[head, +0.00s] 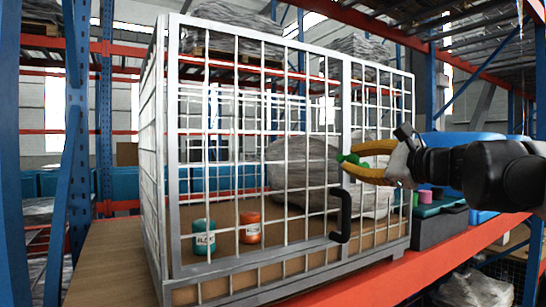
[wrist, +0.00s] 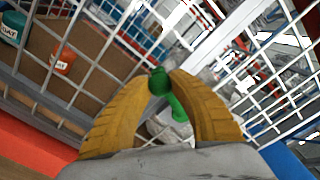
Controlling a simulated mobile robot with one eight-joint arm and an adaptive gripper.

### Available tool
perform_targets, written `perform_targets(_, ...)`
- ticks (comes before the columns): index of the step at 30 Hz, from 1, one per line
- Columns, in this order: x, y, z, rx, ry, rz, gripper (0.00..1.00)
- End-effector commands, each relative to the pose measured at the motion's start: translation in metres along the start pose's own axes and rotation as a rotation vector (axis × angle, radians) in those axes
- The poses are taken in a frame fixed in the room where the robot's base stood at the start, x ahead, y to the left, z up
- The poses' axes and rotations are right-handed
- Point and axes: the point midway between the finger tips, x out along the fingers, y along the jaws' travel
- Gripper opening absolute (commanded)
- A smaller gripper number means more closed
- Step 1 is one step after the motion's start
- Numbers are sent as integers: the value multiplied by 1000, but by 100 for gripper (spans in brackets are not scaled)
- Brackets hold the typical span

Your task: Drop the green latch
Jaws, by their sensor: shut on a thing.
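The green latch (head: 350,159) sits on the front of the white wire cage (head: 341,100), on the upright frame bar above a black handle (head: 342,215). My gripper (head: 357,160), with yellow fingers, reaches in from the right and is shut on the latch. In the wrist view the green latch (wrist: 161,82) shows between the two yellow fingertips (wrist: 163,85), with its green arm running down and right between the fingers. Part of the latch is hidden by the fingers. The cage door appears closed.
Inside the cage stand a teal container (head: 203,237) and an orange container (head: 250,227), with grey wrapped bundles (head: 305,165) behind. Right of the cage, a dark tray (head: 436,225) holds coloured items on the orange shelf beam (head: 400,265). Blue rack posts (head: 75,150) stand left.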

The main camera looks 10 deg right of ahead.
Motion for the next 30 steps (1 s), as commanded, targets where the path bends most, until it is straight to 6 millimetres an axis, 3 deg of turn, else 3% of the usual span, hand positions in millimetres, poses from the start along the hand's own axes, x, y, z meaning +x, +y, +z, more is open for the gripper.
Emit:
perform_targets(13, 0, 22, -11, -285, 0, 1, 0)
perform_targets(30, 0, 27, -14, -357, 0, 2, 0)
